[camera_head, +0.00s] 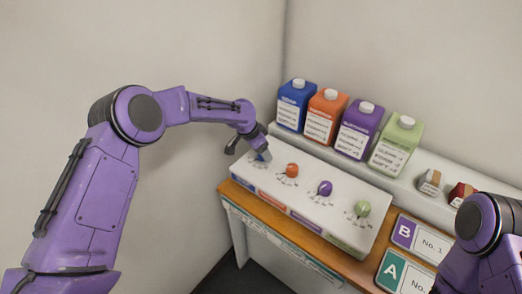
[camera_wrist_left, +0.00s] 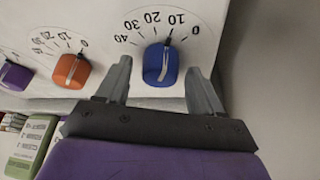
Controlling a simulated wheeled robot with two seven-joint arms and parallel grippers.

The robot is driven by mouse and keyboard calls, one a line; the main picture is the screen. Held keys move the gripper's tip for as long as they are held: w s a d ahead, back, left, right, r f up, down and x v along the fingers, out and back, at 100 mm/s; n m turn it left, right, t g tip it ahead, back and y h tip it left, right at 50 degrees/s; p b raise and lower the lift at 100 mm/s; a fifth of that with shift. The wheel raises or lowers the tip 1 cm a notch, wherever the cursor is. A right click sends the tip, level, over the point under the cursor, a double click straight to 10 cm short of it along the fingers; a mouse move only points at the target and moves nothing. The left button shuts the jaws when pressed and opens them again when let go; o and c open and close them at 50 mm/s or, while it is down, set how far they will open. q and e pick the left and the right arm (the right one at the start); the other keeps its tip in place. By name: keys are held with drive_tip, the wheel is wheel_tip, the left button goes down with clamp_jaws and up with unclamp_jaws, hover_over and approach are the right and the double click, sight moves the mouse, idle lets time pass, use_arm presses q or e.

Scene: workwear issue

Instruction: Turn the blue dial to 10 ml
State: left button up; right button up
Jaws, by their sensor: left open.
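The blue dial (camera_wrist_left: 160,64) sits on the white panel face, with a printed scale of 0, 10, 20, 30 and 40 around it, upside down in the wrist view. Its pale pointer line with a dark tip points at about the 10 mark. My left gripper (camera_wrist_left: 159,68) is open, one finger on each side of the dial, with a visible gap on both sides. In the head view my left gripper (camera_head: 256,148) is over the panel's left end and partly hides the blue dial (camera_head: 265,156). My right gripper is out of view; only part of that arm shows.
The white dial panel (camera_head: 332,218) also carries an orange dial (camera_head: 292,170), a purple dial (camera_head: 325,188) and a green dial (camera_head: 363,208). Blue, orange, purple and green bottles (camera_head: 397,143) stand on a ledge behind. Lettered cards (camera_head: 407,272) lie to the right.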

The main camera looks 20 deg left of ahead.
use_arm(q)
drive_tip(key=b+v, duration=0.2)
drive_tip(key=v, duration=0.8)
drive_tip(key=shift+r+b, duration=0.15)
drive_tip(key=shift+b, duration=0.15)
drive_tip(key=shift+a, duration=0.1)
